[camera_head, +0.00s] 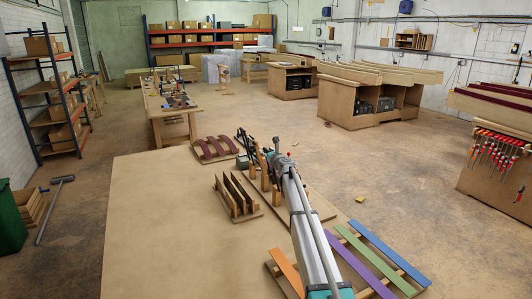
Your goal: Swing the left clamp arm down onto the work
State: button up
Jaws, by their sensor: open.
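A wooden clamping fixture (264,172) with several upright posts stands on a base board (318,204) beside my arm. My gripper is at the far left of these posts. I cannot tell whether it touches anything there. The left clamp arm cannot be told apart from the posts and dark parts, and my arm hides the right part of the fixture.
The near table (165,225) is bare on its left. A slotted wooden rack (237,196) stands left of the fixture. Coloured strips, including a green strip (375,260), lie on a rack at right. Dark red strips (215,147) lie at the far edge. A long workbench (155,113) stands behind.

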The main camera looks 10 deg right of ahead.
jog(key=shift+c, duration=0.2)
grip_shut()
jog(key=shift+a, duration=0.1)
